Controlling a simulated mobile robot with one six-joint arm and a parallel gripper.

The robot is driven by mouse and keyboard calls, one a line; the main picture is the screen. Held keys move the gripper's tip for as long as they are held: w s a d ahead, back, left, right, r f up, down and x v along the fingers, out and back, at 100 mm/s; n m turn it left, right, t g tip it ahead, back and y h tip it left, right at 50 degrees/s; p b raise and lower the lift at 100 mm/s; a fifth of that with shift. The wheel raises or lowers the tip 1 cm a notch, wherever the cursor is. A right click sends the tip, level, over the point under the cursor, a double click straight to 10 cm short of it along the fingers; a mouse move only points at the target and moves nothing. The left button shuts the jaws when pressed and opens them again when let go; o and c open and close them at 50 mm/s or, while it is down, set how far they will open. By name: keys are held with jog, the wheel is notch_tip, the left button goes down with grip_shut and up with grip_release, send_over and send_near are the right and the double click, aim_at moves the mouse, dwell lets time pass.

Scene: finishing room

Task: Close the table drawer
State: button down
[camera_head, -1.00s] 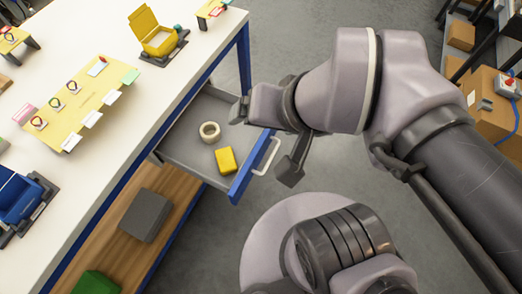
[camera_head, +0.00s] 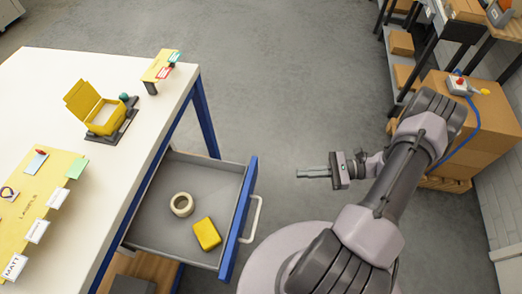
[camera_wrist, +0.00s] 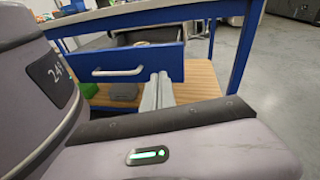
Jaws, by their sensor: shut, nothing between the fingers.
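The table drawer (camera_head: 150,228) stands pulled out from the white-topped table (camera_head: 60,90). It has a grey tray, a blue front (camera_head: 238,222) and a pale bar handle (camera_head: 253,220). A roll of tape (camera_head: 182,204) and a yellow block (camera_head: 206,234) lie inside it. My gripper (camera_head: 300,172) is shut and empty, in the air to the right of the drawer front, apart from the handle. In the wrist view the blue front (camera_wrist: 160,58) and the handle (camera_wrist: 118,72) show beyond my gripper's fingers (camera_wrist: 158,92).
A blue table leg (camera_head: 206,120) stands behind the drawer. An open yellow case (camera_head: 104,116) and a label board (camera_head: 30,200) sit on the table. Cardboard boxes (camera_head: 470,130) and shelving stand at the right. The grey floor (camera_head: 290,80) between is clear.

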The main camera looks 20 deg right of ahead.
notch_tip(320, 180, down, 5)
jog(key=s+m+t, duration=0.1)
jog(key=m+t, duration=0.2)
jog(key=t, duration=0.1)
jog(key=b, duration=0.3)
send_near(256, 174)
jog(key=x, duration=0.5)
jog(key=shift+a, duration=0.35)
jog(key=shift+w+a+r, duration=0.15)
jog(key=shift+w+a, duration=0.3)
jog(key=shift+a, duration=0.1)
